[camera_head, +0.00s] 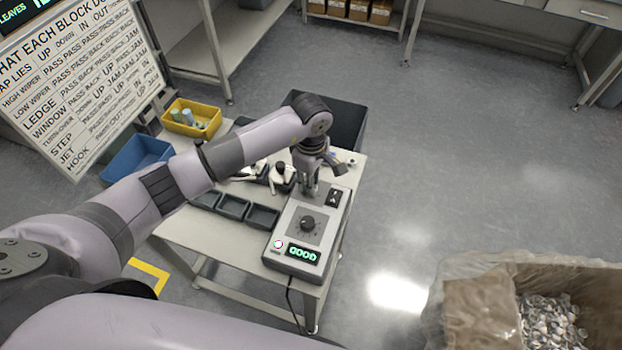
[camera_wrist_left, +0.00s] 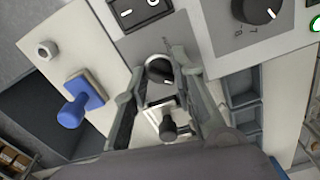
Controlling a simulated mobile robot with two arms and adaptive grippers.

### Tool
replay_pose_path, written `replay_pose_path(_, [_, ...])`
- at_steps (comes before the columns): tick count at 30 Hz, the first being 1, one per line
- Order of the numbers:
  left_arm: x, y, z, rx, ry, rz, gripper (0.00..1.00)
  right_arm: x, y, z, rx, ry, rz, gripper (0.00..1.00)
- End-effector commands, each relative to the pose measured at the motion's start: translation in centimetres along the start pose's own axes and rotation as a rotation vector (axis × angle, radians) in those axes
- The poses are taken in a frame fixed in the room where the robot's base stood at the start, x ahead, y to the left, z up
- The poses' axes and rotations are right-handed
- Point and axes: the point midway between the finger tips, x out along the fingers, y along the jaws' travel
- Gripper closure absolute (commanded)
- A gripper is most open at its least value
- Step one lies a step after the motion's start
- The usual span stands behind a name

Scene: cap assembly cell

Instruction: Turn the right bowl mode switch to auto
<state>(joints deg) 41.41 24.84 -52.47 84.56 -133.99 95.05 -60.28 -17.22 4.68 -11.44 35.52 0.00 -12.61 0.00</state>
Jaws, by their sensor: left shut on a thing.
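The grey control box (camera_head: 305,232) stands at the right end of the small table. My left gripper (camera_head: 310,188) reaches down at the far part of the box. In the left wrist view its fingers (camera_wrist_left: 166,72) are closed about a small round black switch knob (camera_wrist_left: 158,68) on the box's grey panel. The knob has a light mark on its face; no label beside it is readable. A black rocker switch (camera_wrist_left: 140,10) sits beside it, and a larger dial (camera_wrist_left: 258,9) lies to the upper right. My right gripper is not in view.
The box carries a green digit display (camera_head: 303,252) and a lit button (camera_head: 278,244). Black trays (camera_head: 234,207) line the table's front. A blue-handled tool (camera_wrist_left: 80,100) and a black-knobbed piece (camera_wrist_left: 170,126) lie near the gripper. A bin of parts (camera_head: 550,322) stands lower right.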

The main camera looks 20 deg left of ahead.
Motion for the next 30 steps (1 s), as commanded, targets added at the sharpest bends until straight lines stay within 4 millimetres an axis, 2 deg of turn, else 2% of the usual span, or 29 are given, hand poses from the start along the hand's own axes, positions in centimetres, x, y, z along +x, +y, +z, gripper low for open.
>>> replay_pose_path(11, [0.2,0.1,-0.1,-0.143,0.002,0.002,1.00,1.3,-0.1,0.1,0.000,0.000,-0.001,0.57])
replay_pose_path(30, [0.2,0.0,-0.1,-0.731,0.002,0.003,1.00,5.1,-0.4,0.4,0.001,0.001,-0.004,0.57])
